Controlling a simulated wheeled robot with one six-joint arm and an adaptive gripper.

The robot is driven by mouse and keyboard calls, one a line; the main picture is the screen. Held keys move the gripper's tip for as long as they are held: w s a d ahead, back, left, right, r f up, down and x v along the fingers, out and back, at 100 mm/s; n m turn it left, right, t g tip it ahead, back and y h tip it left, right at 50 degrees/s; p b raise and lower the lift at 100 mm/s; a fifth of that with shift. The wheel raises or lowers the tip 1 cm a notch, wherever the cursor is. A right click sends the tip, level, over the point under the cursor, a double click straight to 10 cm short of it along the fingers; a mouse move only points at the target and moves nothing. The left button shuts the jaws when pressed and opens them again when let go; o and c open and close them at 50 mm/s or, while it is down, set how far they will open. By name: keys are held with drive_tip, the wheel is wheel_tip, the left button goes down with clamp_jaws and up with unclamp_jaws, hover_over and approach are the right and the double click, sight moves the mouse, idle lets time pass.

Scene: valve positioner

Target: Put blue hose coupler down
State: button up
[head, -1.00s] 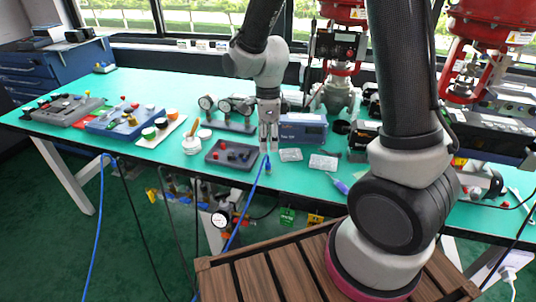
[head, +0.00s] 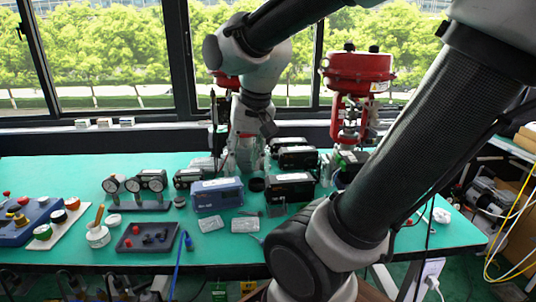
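The blue hose coupler (head: 187,242) is at the end of a blue hose (head: 177,270). It lies on the green table top near the front edge, just right of a dark tray. My gripper (head: 243,168) points down farther back, behind the blue box and well apart from the coupler. Its fingers blend with grey parts behind them, so I cannot tell how far apart they are. The coupler is not in my gripper.
The dark tray (head: 147,237) holds small knobs. A blue box (head: 217,195), two clear packets and black devices (head: 291,187) stand around the table middle. Gauges (head: 135,190) stand to the left. A red valve actuator (head: 357,73) rises at the back right.

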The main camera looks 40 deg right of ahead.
drive_tip(key=s+d+r+n+t, duration=0.1)
drive_tip(key=s+d+n, duration=0.1)
drive_tip(key=s+n, duration=0.3)
drive_tip(key=shift+s+d+r, duration=0.15)
drive_tip(key=shift+s+r, duration=0.25)
drive_tip(key=shift+s, duration=0.05)
